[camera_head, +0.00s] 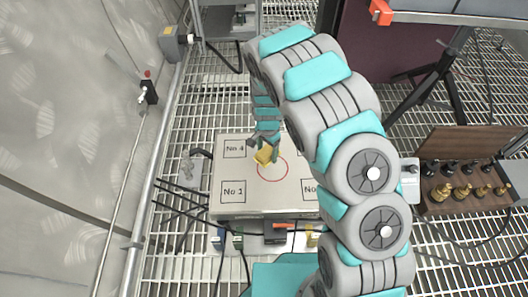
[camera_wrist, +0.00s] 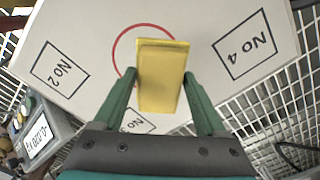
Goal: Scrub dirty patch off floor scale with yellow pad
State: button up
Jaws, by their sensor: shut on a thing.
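The floor scale (camera_head: 235,205) is a pale plate with a red circle at its middle and squares marked No 1, No 4 and others. It also fills the upper part of the wrist view (camera_wrist: 95,25). My gripper (camera_head: 264,147) is shut on the yellow pad (camera_head: 264,156), over the circle's upper left edge in the head view. In the wrist view the pad (camera_wrist: 162,80) sits between the two green fingers and covers part of the circle. I cannot tell whether the pad touches the plate. No dirty patch is discernible; my arm and the pad hide parts of the plate.
A wooden case (camera_head: 440,207) of brass and dark weights lies open at the right. A grey display unit (camera_wrist: 40,138) shows in the wrist view. A metal rail (camera_head: 160,150) and tunnel wall run along the left. Steel grating surrounds the scale, with cables across it.

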jog(key=shift+r, duration=1.2)
